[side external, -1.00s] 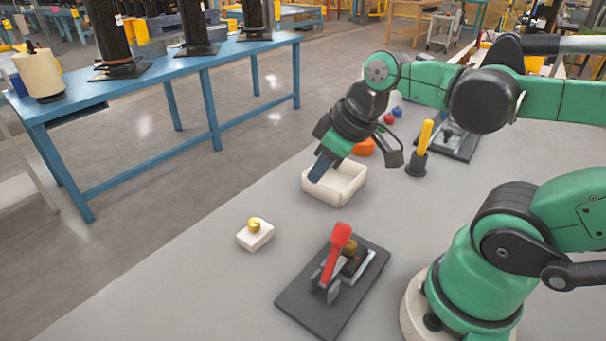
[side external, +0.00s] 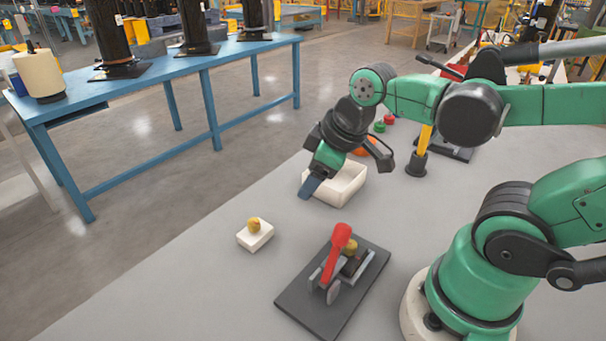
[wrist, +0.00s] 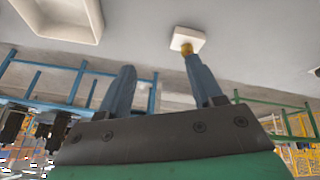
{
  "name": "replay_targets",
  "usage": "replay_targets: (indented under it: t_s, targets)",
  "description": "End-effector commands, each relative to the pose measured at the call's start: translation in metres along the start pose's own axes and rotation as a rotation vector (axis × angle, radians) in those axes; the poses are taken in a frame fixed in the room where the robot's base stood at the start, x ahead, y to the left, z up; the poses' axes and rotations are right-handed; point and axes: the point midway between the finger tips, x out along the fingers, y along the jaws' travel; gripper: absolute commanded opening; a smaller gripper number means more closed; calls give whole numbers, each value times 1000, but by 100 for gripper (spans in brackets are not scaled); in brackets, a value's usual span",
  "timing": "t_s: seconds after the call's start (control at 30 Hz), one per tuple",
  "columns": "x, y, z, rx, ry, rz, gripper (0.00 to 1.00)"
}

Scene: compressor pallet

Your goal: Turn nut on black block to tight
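A brass-coloured nut (side external: 350,247) sits on a small dark block (side external: 355,263) beside the red-handled clamp (side external: 338,245) on a dark base plate (side external: 308,305). Another brass-coloured nut (side external: 254,224) stands on a white block (side external: 256,238) to the left. That white block also shows in the wrist view (wrist: 190,36), with its nut (wrist: 187,49) partly behind a fingertip. My gripper (side external: 309,188) is in the air by the front left of the white tray, apart from both nuts. In the wrist view its two fingers (wrist: 158,64) are spread with nothing between them.
The white open tray (side external: 345,192) stands behind the clamp plate, near my gripper. A yellow-handled tool in a dark holder (side external: 416,165) and small red and green pieces (side external: 384,123) are farther back. The grey tabletop between white block and clamp plate is clear.

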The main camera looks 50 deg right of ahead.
Motion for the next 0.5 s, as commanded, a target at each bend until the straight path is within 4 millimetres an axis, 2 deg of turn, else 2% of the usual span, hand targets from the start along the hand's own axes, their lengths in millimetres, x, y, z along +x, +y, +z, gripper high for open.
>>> replay_targets:
  t_s: [0.1, 0.23, 0.37, 0.5]
  targets:
    - [5, 0, 13, -346, -113, -102, 60]
    - [8, -2, 29, -742, -177, -276, 60]
    - [8, -6, 42, -1128, -156, -488, 60]
    - [5, -8, 53, -1470, -50, -698, 60]
